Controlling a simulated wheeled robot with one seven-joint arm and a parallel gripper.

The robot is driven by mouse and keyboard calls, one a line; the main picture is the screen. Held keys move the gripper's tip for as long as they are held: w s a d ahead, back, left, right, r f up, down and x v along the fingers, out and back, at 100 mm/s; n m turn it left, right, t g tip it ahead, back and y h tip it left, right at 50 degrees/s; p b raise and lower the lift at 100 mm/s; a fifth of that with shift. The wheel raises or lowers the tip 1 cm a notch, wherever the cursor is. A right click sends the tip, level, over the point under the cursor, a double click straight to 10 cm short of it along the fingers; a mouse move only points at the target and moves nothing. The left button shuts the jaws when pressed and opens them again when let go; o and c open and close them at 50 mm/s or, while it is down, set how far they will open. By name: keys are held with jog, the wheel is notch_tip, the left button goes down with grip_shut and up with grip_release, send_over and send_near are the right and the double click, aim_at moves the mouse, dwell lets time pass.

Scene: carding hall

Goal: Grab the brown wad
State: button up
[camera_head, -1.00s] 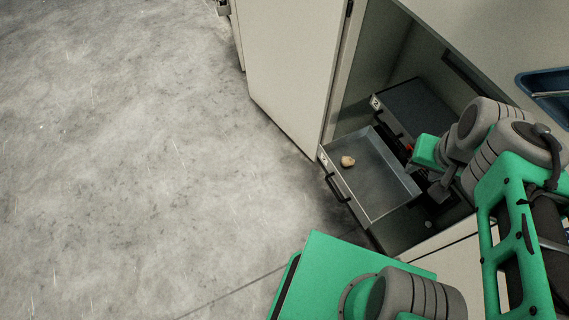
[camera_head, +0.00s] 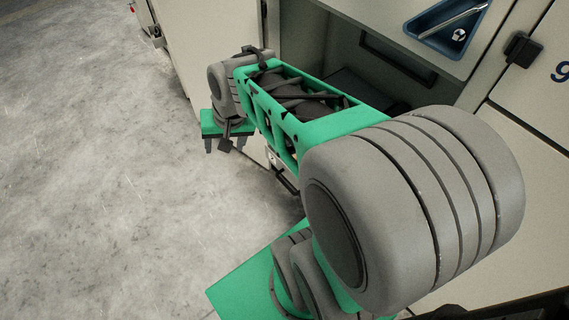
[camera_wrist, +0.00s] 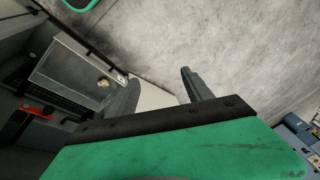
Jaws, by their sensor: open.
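The brown wad (camera_wrist: 103,83) is a small light-brown lump. It lies in an open grey metal drawer (camera_wrist: 72,62) at the left of the wrist view. In the head view my arm hides the wad and nearly all of the drawer; a dark handle (camera_head: 284,180) shows below the arm. My gripper (camera_head: 225,148) hangs over the floor, left of the cabinet opening, in the head view. Its fingers are apart and empty, and the gap (camera_wrist: 160,78) shows in the wrist view. The wad is left of the fingers there, apart from them.
A cabinet door (camera_head: 205,50) stands left of the dark opening. A blue tray (camera_head: 425,27) with a metal tool is on the top at the upper right. A red item (camera_wrist: 38,110) is at the wrist view's left. Floor (camera_head: 90,170) at the left is clear.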

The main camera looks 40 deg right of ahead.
jog(key=w+d+f+m+t+y+b, duration=0.1)
jog(key=w+d+f+m+b, duration=0.3)
jog(key=f, duration=0.4)
jog(key=w+d+f+m+t+y+b, duration=0.1)
jog(key=w+d+f+m+b, duration=0.15)
jog(key=d+f+m, duration=0.4)
jog(key=w+d+f+m+t+b, duration=0.1)
jog(key=w+d+f+m+b, duration=0.25)
jog(key=d+f, duration=0.45)
jog(key=s+d+f+m+t+b, duration=0.2)
jog(key=d+f+m+b, duration=0.1)
jog(key=d+f+m, duration=0.2)
jog(key=s+d+f+m+t+h+b, duration=0.1)
jog(key=d+f+m+t+b, duration=0.1)
jog(key=d+f+m, duration=0.3)
jog(key=s+d+f+m+t+b, duration=0.2)
jog(key=d+f+m+b, duration=0.2)
jog(key=f, duration=0.5)
jog(key=shift+s+d+m+t, duration=0.3)
jog(key=shift+d+m+t, duration=0.1)
jog(key=shift+d+m, duration=0.35)
jog(key=shift+w+f, duration=0.2)
jog(key=shift+w, duration=0.1)
jog(key=b+x, duration=0.2)
jog(key=x, duration=0.4)
jog(key=shift+w+a+f, duration=0.1)
jog(key=shift+w+a, duration=0.05)
jog(key=shift+w, duration=0.2)
grip_shut()
